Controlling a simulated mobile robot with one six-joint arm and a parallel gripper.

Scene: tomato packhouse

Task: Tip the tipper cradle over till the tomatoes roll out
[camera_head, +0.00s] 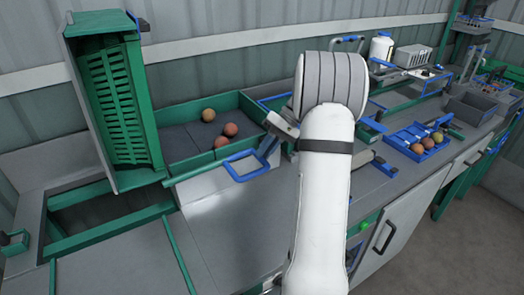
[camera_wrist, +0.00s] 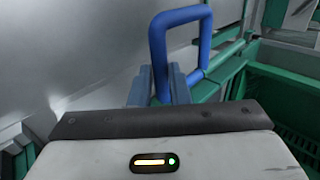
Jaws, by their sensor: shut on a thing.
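The tipper cradle (camera_head: 75,75) stands tipped up steeply on the left in the head view, with a green slatted crate (camera_head: 118,105) in it. No tomatoes show in the visible part of the crate. My gripper (camera_wrist: 158,84) is shut on the handle; my arm partly hides the grip in the head view.
A blue tray (camera_head: 402,139) with several tomatoes stands on the bench to the right of my arm. Behind it are a white bottle (camera_head: 381,48) and a grey box (camera_head: 412,56). A grey bin (camera_head: 470,108) stands at the far right. The bench front left of my arm is clear.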

